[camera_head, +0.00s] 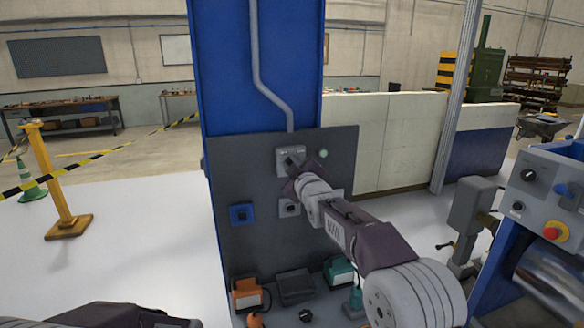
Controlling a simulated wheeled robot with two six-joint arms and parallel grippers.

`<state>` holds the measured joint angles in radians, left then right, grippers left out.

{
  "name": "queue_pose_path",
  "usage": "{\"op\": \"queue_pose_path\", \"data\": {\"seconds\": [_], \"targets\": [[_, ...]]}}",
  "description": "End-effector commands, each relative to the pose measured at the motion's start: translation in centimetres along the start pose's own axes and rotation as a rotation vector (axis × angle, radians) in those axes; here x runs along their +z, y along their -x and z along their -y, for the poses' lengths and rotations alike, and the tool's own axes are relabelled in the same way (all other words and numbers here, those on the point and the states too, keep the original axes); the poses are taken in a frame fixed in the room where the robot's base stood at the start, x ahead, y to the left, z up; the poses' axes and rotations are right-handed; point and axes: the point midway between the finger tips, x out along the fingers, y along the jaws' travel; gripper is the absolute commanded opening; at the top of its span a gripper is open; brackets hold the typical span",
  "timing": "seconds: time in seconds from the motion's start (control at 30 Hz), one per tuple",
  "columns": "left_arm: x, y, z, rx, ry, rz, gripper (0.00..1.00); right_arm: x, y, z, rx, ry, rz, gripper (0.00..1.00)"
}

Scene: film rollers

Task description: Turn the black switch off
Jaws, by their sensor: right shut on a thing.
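The black switch (291,158) is on a light grey plate (283,152) near the top of a dark grey panel (245,170). My right gripper (294,166) reaches up from the lower right and is shut on the switch knob. Its fingers and wrist hide most of the knob, so I cannot tell its exact position. My left arm shows only as a dark link at the bottom left edge, and its gripper is out of view.
The panel also carries a blue-framed switch (241,214), a grey-plated switch (289,208) and a pale green round light (323,153). Orange (246,294) and teal (339,271) devices sit below. A console with a red button (555,231) stands at right.

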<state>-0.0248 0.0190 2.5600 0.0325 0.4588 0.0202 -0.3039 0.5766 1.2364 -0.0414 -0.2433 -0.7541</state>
Motion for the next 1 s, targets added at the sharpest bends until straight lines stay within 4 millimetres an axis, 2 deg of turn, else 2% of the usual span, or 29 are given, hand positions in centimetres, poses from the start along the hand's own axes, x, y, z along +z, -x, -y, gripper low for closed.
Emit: {"op": "queue_pose_path", "data": {"seconds": [0.4,0.43,0.5,0.83,1.0], "targets": [[0.0,-0.1,0.0,0.0,0.0,0.0,0.36,0.1,0.0,0.3,-0.006,0.009,0.004,0.0],[0.0,-0.1,0.0,0.0,0.0,0.0,0.36,0.2,0.0,0.3,-0.006,0.009,0.004,0.25],[0.0,-0.1,0.0,0.0,0.0,0.0,0.36,0.1,0.0,0.2,-0.005,0.009,0.003,0.38],[0.0,-0.3,0.0,0.0,0.0,0.0,0.36,0.1,0.2,0.2,-0.002,0.007,0.001,0.38],[0.2,-1.8,0.0,0.0,0.0,0.0,0.36,0.3,2.6,0.4,0.0,0.007,-0.001,0.38]]}}
